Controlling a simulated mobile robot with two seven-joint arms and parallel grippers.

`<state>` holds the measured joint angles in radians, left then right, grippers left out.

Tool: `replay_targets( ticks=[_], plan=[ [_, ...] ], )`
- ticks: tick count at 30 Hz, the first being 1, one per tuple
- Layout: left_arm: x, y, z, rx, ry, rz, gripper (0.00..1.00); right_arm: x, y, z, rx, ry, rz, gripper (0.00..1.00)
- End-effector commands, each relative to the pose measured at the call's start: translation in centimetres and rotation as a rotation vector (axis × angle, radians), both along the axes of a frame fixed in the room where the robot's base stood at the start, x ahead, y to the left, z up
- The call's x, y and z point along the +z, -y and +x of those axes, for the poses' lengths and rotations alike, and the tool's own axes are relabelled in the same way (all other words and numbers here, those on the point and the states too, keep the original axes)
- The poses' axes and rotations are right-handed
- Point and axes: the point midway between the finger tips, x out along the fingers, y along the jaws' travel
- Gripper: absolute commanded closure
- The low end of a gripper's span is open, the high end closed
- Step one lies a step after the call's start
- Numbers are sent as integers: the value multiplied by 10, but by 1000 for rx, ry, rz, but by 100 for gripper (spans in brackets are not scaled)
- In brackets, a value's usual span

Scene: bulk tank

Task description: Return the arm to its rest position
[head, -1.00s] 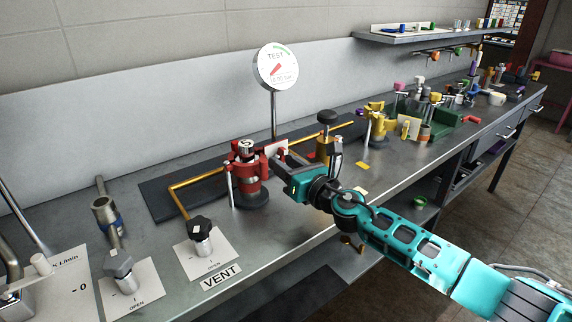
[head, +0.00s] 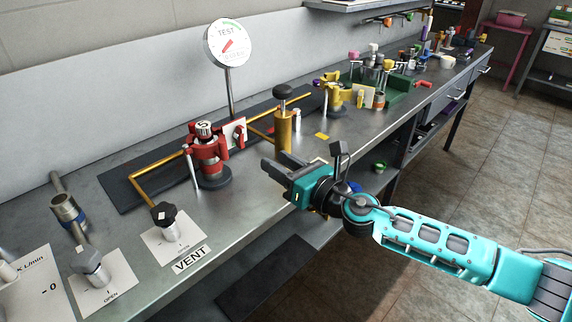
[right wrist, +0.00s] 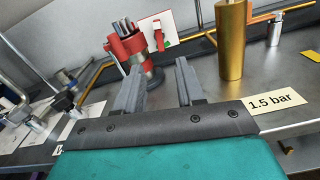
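My right arm, turquoise with a dark gripper (head: 280,166), reaches in from the right over the front edge of the bench. In the right wrist view its two grey fingers (right wrist: 158,72) stand apart with nothing between them. The gripper is apart from the red valve unit (head: 209,158), which stands to its left and also shows beyond the fingers in the right wrist view (right wrist: 128,46). My left gripper is in neither view.
A brass cylinder with a black knob (head: 283,130) stands close behind the gripper. The round test gauge (head: 228,43) rises on a pole. Black-knobbed valves (head: 164,218) sit at front left. A green tray (head: 402,92) is farther right. Open floor lies in front of the bench.

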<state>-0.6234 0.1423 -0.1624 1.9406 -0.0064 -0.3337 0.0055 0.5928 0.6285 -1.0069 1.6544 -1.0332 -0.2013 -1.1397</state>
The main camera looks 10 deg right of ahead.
Motion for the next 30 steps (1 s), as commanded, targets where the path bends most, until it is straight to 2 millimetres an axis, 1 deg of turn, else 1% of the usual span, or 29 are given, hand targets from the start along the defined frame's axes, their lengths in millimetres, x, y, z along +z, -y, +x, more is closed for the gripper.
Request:
replay_targets(
  ticks=[1, 3, 6, 19, 21, 23, 26, 28, 29, 30],
  plan=[
    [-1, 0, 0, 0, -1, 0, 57, -1, 4, -5, 0, -2, -1, 62],
    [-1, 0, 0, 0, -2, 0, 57, -1, 7, -10, 0, -1, -1, 62],
    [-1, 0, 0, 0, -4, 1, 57, -1, 9, -13, 0, -1, -1, 62],
    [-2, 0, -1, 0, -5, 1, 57, 0, 9, -13, 0, -1, 2, 62],
    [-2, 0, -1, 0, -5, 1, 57, 1, 8, -15, -10, -15, 31, 62],
    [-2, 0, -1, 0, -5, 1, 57, 2, 7, -18, -33, -47, 102, 62],
    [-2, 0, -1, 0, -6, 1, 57, 5, 7, -28, -121, -163, 334, 62],
    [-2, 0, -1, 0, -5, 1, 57, 4, 15, -38, -222, -286, 568, 62],
    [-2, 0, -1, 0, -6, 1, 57, 1, 21, -43, -274, -346, 677, 62],
    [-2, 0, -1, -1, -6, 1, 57, -4, 29, -51, -348, -427, 825, 62]
  ],
)
